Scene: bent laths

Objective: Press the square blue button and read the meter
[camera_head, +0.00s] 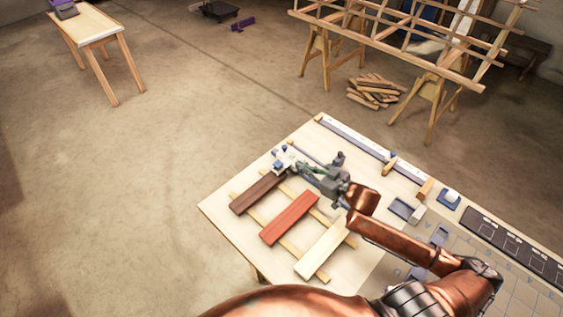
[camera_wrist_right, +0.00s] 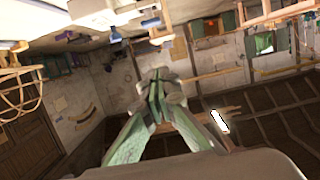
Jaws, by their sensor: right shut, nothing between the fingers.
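My left gripper is not in view.
Dark brown (camera_head: 257,192), red (camera_head: 289,218) and cream (camera_head: 322,249) boards lie across two thin strips on the bench. A long ruler-like rail (camera_head: 350,139) runs along its far edge. A wooden lattice on trestles (camera_head: 318,65) stands behind. Open floor lies left.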

